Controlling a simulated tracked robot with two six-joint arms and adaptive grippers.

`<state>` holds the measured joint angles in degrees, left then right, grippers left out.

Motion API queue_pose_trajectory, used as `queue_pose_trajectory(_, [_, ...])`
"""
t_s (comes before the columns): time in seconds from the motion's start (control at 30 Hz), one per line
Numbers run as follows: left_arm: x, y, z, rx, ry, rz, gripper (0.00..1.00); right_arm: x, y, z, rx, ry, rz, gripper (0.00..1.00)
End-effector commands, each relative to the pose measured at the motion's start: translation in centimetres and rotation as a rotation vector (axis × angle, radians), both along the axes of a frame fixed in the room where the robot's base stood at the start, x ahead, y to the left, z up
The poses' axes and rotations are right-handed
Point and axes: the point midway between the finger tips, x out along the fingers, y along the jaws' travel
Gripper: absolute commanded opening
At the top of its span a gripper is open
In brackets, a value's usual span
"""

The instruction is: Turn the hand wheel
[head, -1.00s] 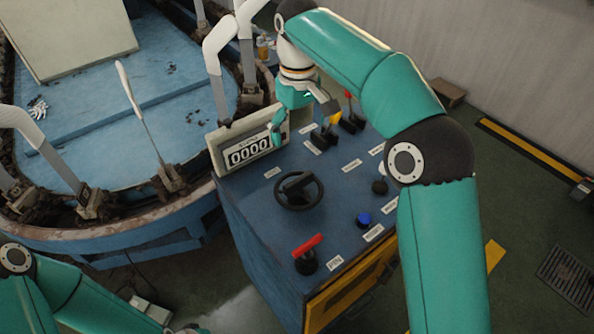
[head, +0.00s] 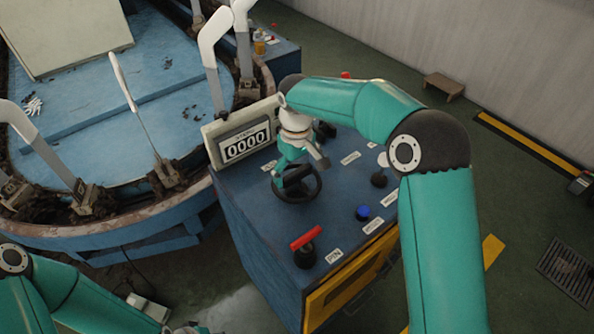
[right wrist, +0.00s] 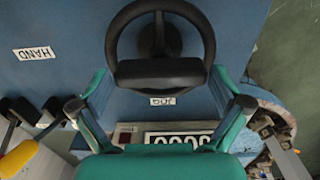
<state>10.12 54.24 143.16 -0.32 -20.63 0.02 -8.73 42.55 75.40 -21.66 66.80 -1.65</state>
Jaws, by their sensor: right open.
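The hand wheel (head: 301,200) is a dark ring on the blue console's top. It also shows in the right wrist view, with a thick dark bar (right wrist: 160,73) across it. My right gripper (head: 300,171) is open and hangs over the wheel, hiding part of its far side. In the right wrist view its two teal fingers (right wrist: 161,92) stand apart, one toward each side of the wheel, and nothing is held. Whether they touch the rim I cannot tell.
The blue console (head: 255,225) carries a counter display (head: 245,143) reading 0000, a red-handled lever (head: 306,241), a blue button (head: 362,213) and a black knob (head: 379,179). A blue round machine (head: 110,230) with white-topped arms stands at left.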

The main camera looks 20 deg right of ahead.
Motion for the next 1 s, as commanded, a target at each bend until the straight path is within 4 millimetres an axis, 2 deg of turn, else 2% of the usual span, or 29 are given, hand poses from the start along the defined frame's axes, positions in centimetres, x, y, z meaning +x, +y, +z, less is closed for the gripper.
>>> queue_pose_trajectory(0.3, [0.0,0.0,0.0,0.0,0.0,0.0,0.4,0.02,0.02,-0.25,0.0,-0.001,0.0,1.0])
queue_pose_trajectory(0.5, [0.0,0.0,0.0,0.0,0.0,0.0,0.4,0.02,0.02,-0.23,0.0,0.0,0.001,0.67])
queue_pose_trajectory(0.57, [-0.04,-0.05,0.0,0.0,0.0,-0.002,0.4,0.06,-0.25,-0.22,0.0,0.0,0.002,0.59])
queue_pose_trajectory(1.0, [-0.01,0.0,-0.04,0.0,0.0,0.0,0.4,0.08,-0.02,-0.18,-0.001,-0.003,-0.088,0.59])
